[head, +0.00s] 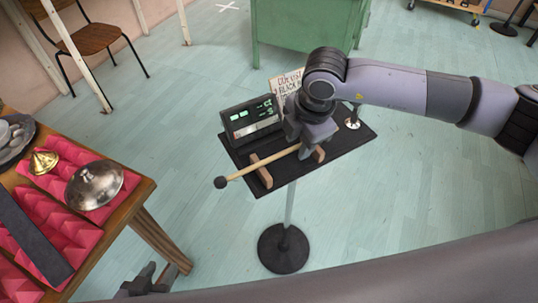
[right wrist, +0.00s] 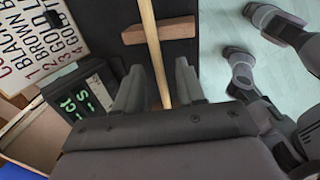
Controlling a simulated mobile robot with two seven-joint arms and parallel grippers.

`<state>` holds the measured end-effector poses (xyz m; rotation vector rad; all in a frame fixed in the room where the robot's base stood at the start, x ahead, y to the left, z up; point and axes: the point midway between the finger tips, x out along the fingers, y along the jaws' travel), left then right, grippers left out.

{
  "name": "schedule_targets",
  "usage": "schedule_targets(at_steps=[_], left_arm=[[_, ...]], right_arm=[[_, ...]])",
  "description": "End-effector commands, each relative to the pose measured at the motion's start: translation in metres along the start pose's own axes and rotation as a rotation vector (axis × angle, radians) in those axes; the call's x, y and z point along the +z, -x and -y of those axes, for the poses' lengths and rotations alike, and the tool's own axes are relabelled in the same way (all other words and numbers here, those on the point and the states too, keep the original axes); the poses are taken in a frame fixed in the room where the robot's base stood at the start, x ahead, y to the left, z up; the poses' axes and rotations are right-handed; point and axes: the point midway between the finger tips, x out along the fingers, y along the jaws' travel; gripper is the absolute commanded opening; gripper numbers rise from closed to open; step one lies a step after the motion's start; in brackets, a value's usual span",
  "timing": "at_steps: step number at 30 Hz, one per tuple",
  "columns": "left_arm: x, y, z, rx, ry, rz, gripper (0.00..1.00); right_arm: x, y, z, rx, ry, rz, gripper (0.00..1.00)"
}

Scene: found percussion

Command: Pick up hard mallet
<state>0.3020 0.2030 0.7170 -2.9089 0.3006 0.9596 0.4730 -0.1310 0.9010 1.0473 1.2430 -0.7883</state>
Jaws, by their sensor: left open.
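A mallet (head: 240,174) with a dark round head and a pale wooden handle rests across wooden cradle blocks (head: 261,170) on a black stand tray (head: 345,148). My right gripper (head: 308,150) is over the handle end of the mallet. In the right wrist view, the handle (right wrist: 155,50) runs between the two open fingers (right wrist: 160,80), with a gap visible on each side. The mallet head is outside the right wrist view. My left gripper (head: 150,278) is open and empty, low near the table leg, away from the mallet.
A black box with a green display (head: 250,121) and a cue list card (head: 288,82) stand at the tray's back. At left, a wooden table (head: 140,190) holds pink foam, a metal dome (head: 94,186) and a small brass cone (head: 43,161). Open floor lies between.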

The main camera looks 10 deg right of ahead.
Motion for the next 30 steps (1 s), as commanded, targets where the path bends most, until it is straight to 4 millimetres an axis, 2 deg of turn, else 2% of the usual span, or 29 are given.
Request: schedule_targets(at_steps=[7, 8, 9, 11, 23, 26, 30], left_arm=[[0.0, 0.0, 0.0, 0.0, 0.0, 0.0, 0.43], [0.0, 0.0, 0.0, 0.0, 0.0, 0.0, 0.43], [0.0, 0.0, 0.0, 0.0, 0.0, 0.0, 0.43], [0.0, 0.0, 0.0, 0.0, 0.0, 0.0, 0.43], [0.0, 0.0, 0.0, 0.0, 0.0, -0.001, 0.43], [0.0, -0.001, 0.0, 0.0, 0.0, -0.001, 0.43], [0.002, -0.002, 0.0, 0.0, 0.0, -0.001, 0.43]], right_arm=[[0.0, -0.003, 0.0, 0.001, 0.001, -0.001, 0.39], [0.0, -0.002, 0.0, 0.001, 0.001, -0.001, 0.32], [0.0, -0.002, 0.0, 0.001, 0.001, -0.001, 0.19], [0.0, -0.002, 0.0, 0.001, 0.001, -0.001, 0.0], [0.0, 0.0, -0.001, 0.002, 0.0, -0.002, 0.0], [0.0, 0.005, -0.002, 0.004, 0.0, -0.002, 0.0], [0.0, 0.021, -0.006, 0.006, 0.0, -0.002, 0.0]])
